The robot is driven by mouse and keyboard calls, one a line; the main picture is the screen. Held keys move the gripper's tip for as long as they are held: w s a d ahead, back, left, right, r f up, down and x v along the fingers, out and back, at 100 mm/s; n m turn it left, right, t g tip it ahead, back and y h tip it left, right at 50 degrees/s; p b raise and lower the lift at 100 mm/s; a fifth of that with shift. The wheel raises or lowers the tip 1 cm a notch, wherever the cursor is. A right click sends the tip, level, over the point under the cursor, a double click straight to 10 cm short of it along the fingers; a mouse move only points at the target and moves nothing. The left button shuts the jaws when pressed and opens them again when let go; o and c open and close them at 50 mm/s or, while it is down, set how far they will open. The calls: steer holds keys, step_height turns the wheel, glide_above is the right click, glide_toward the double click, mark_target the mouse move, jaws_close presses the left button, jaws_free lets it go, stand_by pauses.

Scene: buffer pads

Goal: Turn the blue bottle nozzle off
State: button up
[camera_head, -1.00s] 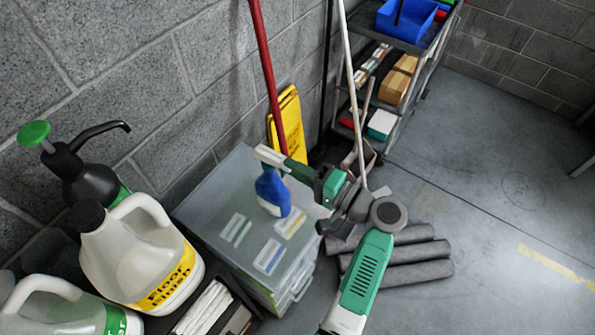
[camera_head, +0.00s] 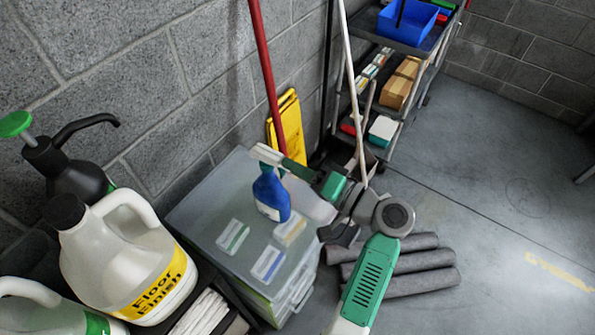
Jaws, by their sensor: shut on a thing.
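The blue spray bottle (camera_head: 271,194) stands upright on the grey translucent lid of the storage box, near its back right. Its head is a white and green piece (camera_head: 266,154) above the blue neck. My gripper (camera_head: 304,173) reaches in from the right at the height of the bottle's head and is shut on the nozzle end. The fingers are small and blend with the green of the head, so the exact contact is hard to see. My wrist is to the right of the bottle, past the box's edge.
Floor Finish jug (camera_head: 125,262) and black pump bottle (camera_head: 70,168) stand at the left. A red pole (camera_head: 266,75) and yellow sign (camera_head: 290,128) lean behind the box (camera_head: 205,215). Grey rolls (camera_head: 420,262) lie on the floor behind my arm. A shelf cart (camera_head: 410,45) stands at the back.

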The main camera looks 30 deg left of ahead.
steer(key=shift+f+n+b, duration=0.15)
steer(key=shift+n+b, duration=3.35)
steer(key=shift+b, duration=2.25)
steer(key=shift+n+b, duration=2.6)
steer(key=shift+b, duration=1.75)
steer(key=shift+n+b, duration=0.6)
steer(key=shift+b, duration=0.35)
steer(key=o, duration=0.6)
steer(key=shift+c, duration=0.2)
steer(key=shift+d, duration=0.1)
